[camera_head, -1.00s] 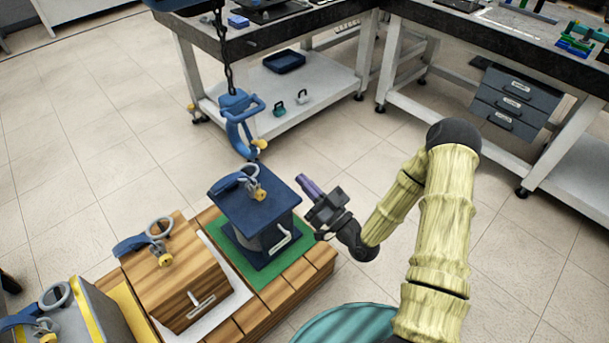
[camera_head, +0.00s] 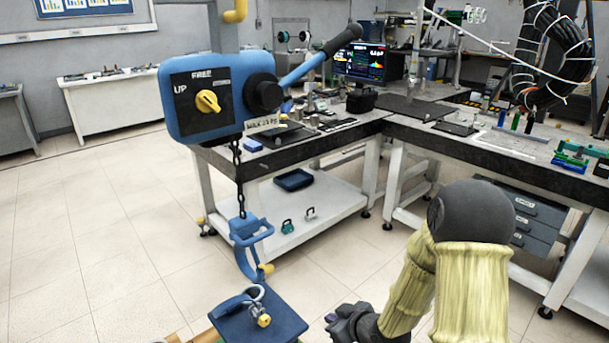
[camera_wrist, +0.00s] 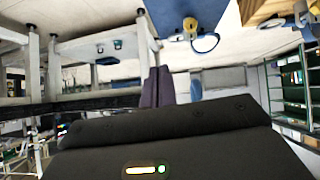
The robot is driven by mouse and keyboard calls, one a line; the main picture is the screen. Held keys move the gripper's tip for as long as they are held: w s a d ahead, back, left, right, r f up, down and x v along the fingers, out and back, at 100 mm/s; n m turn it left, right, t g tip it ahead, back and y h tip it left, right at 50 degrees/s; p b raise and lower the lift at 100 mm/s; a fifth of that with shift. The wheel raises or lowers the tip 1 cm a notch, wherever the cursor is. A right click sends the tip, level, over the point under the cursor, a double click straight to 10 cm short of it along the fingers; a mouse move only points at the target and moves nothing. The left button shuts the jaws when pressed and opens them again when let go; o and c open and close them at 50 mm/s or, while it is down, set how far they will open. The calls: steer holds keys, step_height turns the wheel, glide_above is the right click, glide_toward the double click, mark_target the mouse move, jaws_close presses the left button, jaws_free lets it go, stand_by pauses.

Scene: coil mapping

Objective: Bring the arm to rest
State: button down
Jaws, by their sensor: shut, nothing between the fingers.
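My gripper (camera_head: 345,318) is at the bottom of the head view, partly cut off by the frame edge. It is to the right of a blue box (camera_head: 262,322) and apart from it. In the wrist view its two purple fingers (camera_wrist: 158,88) lie side by side, shut, with nothing held. My arm (camera_head: 440,280) has pale yellow ribbed links and a dark joint, and reaches in from the lower right.
A blue hoist box (camera_head: 200,110) hangs at upper left, with a chain and blue hook (camera_head: 245,240) above the blue box. Dark-topped workbenches (camera_head: 270,148) stand behind. A cable coil (camera_head: 555,50) hangs upper right. Tiled floor (camera_head: 110,220) at left is clear.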

steer(key=s+d+r+m+g+h, duration=0.3)
steer(key=s+d+r+m, duration=0.15)
steer(key=s, duration=0.35)
steer(key=s+d+r+m+g+h, duration=0.25)
steer(key=s+d+r+m, duration=0.2)
steer(key=s, duration=0.35)
steer(key=w+p+v, duration=0.3)
steer(key=p+v, duration=0.9)
steer(key=w+r+p+v, duration=0.1)
steer(key=w+p+v, duration=0.2)
steer(key=p+v, duration=1)
steer(key=shift+a+r+n, duration=0.3)
steer(key=shift+a+n, duration=0.1)
steer(key=shift+a, duration=0.35)
steer(key=shift+w, duration=0.1)
steer(key=c, duration=2.1)
jaws_free()
